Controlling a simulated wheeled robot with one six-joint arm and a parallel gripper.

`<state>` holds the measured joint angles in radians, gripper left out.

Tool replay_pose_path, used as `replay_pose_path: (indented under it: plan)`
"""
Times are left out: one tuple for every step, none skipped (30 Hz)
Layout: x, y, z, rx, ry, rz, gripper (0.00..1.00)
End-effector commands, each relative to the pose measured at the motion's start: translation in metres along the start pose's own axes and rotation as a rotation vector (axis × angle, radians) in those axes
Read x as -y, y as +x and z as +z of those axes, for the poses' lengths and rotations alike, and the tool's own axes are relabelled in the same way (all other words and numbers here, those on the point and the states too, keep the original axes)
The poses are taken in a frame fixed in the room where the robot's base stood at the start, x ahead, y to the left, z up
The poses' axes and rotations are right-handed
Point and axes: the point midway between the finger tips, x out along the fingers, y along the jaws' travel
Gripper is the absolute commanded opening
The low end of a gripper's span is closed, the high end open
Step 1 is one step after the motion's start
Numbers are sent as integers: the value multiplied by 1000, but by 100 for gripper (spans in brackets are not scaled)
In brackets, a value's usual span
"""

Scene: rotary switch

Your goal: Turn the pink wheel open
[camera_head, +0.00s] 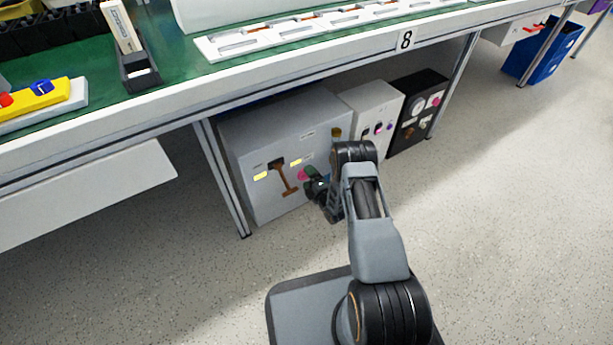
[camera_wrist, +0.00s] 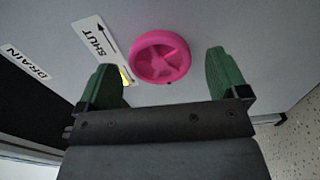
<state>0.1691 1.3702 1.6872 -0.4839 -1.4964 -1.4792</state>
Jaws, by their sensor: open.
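The pink wheel (camera_wrist: 160,57) is a round spoked handwheel on the front of a grey cabinet (camera_head: 262,143) under the bench. In the wrist view it sits between and just beyond my open green fingertips (camera_wrist: 168,72), nearer the upper middle; I cannot tell how far apart in depth. A "SHUT" label with an arrow (camera_wrist: 97,42) is left of the wheel. In the head view the wheel (camera_head: 303,174) shows just left of my gripper (camera_head: 314,178), which partly covers the area beside it.
A brown lever (camera_head: 285,178) and yellow labels are left of the wheel. A "DRAIN" label (camera_wrist: 27,63) lies farther left. A white box (camera_head: 374,112) and a black box (camera_head: 420,108) stand to the right. The bench (camera_head: 290,75) overhangs the cabinet. The floor in front is clear.

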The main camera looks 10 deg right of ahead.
Motion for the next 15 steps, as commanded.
replay_pose_path:
  plan:
    - [-3, -9, 0, 2, 2, -4, 92]
    - [-3, -15, 0, 2, 3, -4, 92]
    - [-3, -23, 0, 3, 4, -5, 92]
    - [-3, -29, 0, 3, 3, -5, 92]
    - [-4, -36, 0, 3, 3, -5, 92]
    - [-4, -44, 0, 3, 4, -5, 92]
    - [-4, -51, 0, 3, 4, -5, 92]
    - [-3, -57, 0, 3, 3, -5, 92]
    - [-3, -65, 0, 3, 3, -4, 92]
    - [-4, -71, 0, 3, 4, -4, 92]
    - [-3, -77, 0, 3, 4, -5, 92]
    - [-3, -84, 0, 3, 3, -4, 92]
    - [-2, -89, 0, 3, 3, -4, 92]
    - [-3, -93, 0, 1, 3, -4, 92]
    - [-3, -99, 0, 2, 3, -3, 92]
